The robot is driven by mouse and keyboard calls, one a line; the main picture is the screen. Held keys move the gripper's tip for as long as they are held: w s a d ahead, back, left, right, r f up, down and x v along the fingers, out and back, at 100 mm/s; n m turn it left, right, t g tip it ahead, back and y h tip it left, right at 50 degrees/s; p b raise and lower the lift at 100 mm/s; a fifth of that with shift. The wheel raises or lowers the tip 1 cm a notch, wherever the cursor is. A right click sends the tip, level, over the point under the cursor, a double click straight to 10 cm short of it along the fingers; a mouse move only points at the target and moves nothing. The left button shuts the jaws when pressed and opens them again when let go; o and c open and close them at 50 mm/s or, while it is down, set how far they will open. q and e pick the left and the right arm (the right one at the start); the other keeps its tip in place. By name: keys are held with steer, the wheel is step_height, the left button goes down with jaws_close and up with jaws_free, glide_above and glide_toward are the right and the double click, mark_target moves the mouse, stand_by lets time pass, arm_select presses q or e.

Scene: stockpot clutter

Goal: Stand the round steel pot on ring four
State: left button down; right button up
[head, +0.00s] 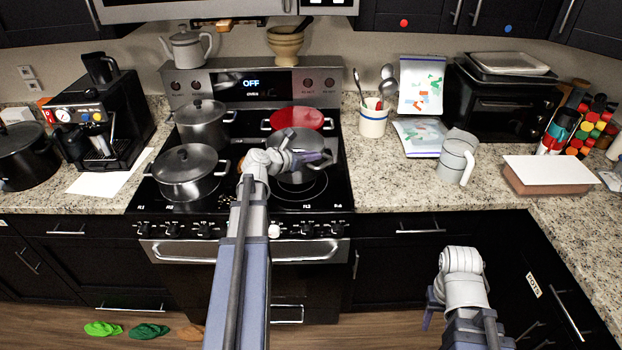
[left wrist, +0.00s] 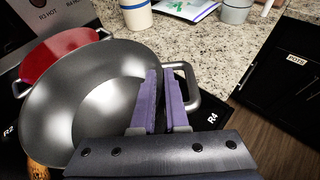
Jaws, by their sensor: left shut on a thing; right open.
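The round steel pot (head: 290,138) is open, grey and empty, over the front right part of the stove. It also fills the left wrist view (left wrist: 85,95). My left gripper (head: 312,159) is shut on the pot's near right side handle, and its purple fingers (left wrist: 165,100) show there in the wrist view. The R4 label (left wrist: 210,121) lies beside the pot. Ring four (head: 300,190) shows partly below the pot; whether the pot touches it I cannot tell. My right gripper (head: 432,308) is low at the right, open and away from the stove.
A red pan (head: 298,118) sits right behind the pot. A lidded pot (head: 187,172) stands front left and a taller lidded pot (head: 202,125) rear left. A utensil crock (head: 373,120) and a grey pitcher (head: 456,158) stand on the right counter.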

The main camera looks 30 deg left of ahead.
mark_target(312, 170)
arm_select(q)
steer(key=shift+f+b, duration=0.45)
steer(key=shift+f, duration=0.5)
arm_select(e)
step_height(312, 170, down, 2)
arm_select(q)
step_height(312, 170, down, 4)
steer(key=b, duration=0.4)
steer(key=shift+r, duration=0.15)
arm_select(e)
step_height(312, 170, down, 4)
steer(key=shift+r, duration=0.2)
steer(key=shift+f, duration=0.15)
arm_select(q)
steer(key=c, duration=0.9)
jaws_free()
steer(key=shift+c, duration=0.2)
